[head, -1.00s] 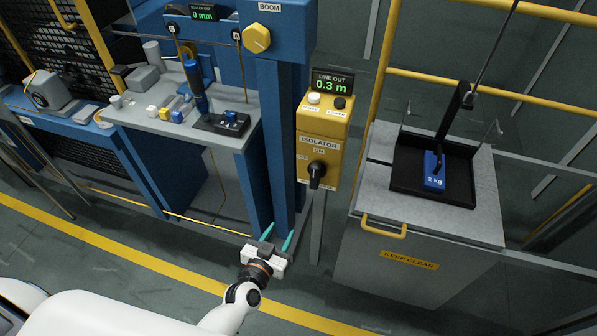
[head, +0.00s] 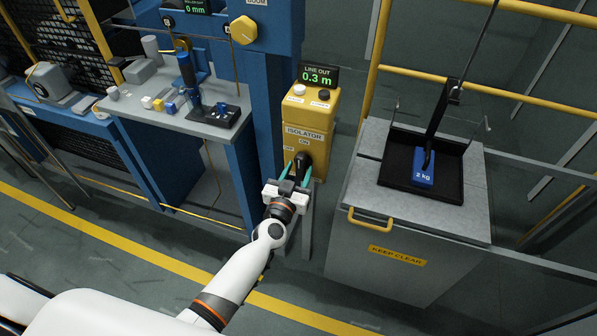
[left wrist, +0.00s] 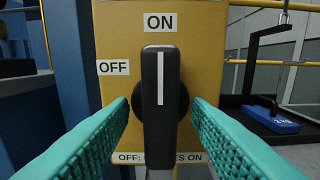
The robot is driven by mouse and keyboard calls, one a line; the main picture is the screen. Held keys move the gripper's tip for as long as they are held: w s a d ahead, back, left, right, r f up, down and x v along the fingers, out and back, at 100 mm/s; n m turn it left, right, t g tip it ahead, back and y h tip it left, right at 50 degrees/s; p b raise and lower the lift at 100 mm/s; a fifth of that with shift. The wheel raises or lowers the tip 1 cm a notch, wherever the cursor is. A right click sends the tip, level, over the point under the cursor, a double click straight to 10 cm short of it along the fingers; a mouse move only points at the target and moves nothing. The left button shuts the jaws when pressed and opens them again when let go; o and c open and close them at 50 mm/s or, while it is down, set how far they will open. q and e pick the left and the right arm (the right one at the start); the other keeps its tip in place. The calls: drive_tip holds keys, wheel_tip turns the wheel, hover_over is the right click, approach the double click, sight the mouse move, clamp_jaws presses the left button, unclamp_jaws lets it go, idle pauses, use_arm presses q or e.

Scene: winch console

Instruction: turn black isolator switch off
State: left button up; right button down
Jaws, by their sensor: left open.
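The black isolator switch (left wrist: 160,105) is on the front of the yellow isolator box (head: 306,127). In the left wrist view its handle stands upright, with its white line pointing at the ON label (left wrist: 160,22). The OFF label (left wrist: 113,67) is up and to the left of the handle. My left gripper (head: 296,172) is open, with one teal finger on each side of the handle and a gap showing on both sides. In the head view the switch (head: 303,160) shows just beyond the fingertips. My right gripper is not in view.
A grey cabinet (head: 408,262) with a yellow handle, carrying a black tray and a blue 2 kg weight (head: 424,174), stands to the right. A blue column (head: 266,110) rises close on the left. A grey bench (head: 150,115) with small parts is further left.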

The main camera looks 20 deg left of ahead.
use_arm(q)
drive_tip(key=shift+w, duration=0.25)
clamp_jaws()
